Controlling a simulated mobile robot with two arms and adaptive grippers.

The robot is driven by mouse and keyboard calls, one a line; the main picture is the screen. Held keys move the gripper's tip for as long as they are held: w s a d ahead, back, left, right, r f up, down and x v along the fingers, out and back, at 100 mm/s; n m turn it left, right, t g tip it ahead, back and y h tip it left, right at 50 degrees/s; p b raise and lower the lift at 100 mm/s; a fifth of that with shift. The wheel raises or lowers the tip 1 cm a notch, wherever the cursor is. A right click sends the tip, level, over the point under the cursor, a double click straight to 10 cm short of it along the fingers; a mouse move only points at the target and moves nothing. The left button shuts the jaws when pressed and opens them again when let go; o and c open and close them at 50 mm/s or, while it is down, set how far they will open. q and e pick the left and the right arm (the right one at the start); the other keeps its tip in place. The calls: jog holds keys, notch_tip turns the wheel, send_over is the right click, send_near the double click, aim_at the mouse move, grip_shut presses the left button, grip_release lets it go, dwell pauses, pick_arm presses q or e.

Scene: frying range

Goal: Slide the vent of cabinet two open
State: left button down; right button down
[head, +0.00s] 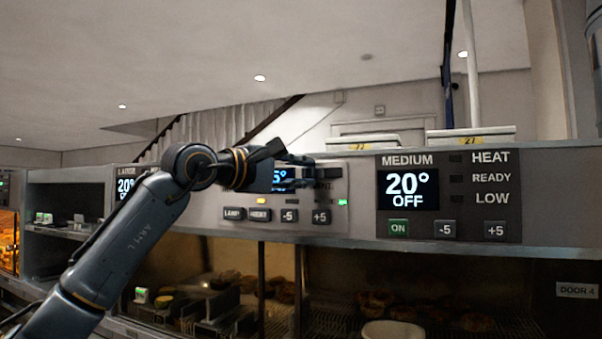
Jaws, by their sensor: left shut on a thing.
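The control panel (290,233) in the middle has a partly covered blue display, several buttons and a label ending in "ENT." near its upper right. I cannot read a cabinet number on it. My left gripper (312,174) is in front of the panel's upper part, just right of the display. It is shut on a small dark part (329,173) that I take for the vent slide, mostly hidden by the fingers. How far the vent stands open cannot be seen. My right gripper is not in view.
To the right is a dark MEDIUM panel (450,196) showing 20° OFF. Food and a pale bowl (393,330) are in the cabinets below the ledge. Two flat boxes (470,136) stand on top at the back. An open shelf unit (68,215) is at the left.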

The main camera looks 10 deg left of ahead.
pick_arm(q)
jog(key=shift+d, duration=0.1)
jog(key=d, duration=0.2)
jog(key=s+d, duration=0.1)
jog(key=d, duration=0.1)
jog(key=shift+d+b, duration=0.1)
jog(key=shift+b, duration=0.3)
jog(key=shift+w+f, duration=0.1)
jog(key=c, duration=1.4)
grip_release()
jog(key=shift+o, duration=1.1)
jog(key=shift+d, duration=0.1)
